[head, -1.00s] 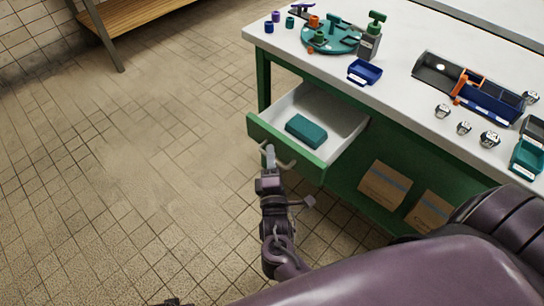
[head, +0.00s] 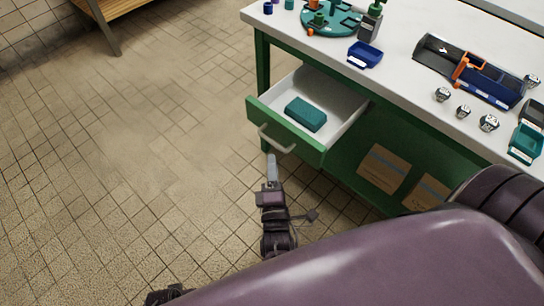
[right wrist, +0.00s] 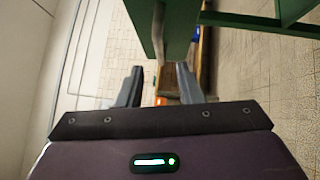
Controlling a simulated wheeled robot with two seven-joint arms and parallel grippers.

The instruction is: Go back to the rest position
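My right gripper (head: 272,168) is empty, just in front of and below the handle (head: 276,140) of the open drawer, apart from it. In the right wrist view its two fingers (right wrist: 160,88) stand apart with a clear gap, and the handle's pale bar (right wrist: 158,30) shows beyond them beside the green drawer front. The drawer (head: 345,118) is pulled out from the green workbench, and a teal block (head: 306,114) lies in it. My left gripper cannot be made out; only a dark part of mine shows at the bottom edge of the head view.
The white bench top (head: 400,75) carries a teal round tray (head: 333,22), a blue bin (head: 365,54), a black and blue tray (head: 470,72) and several small gauges. Cardboard boxes (head: 383,168) stand under the bench. The tiled floor (head: 150,140) at left is clear.

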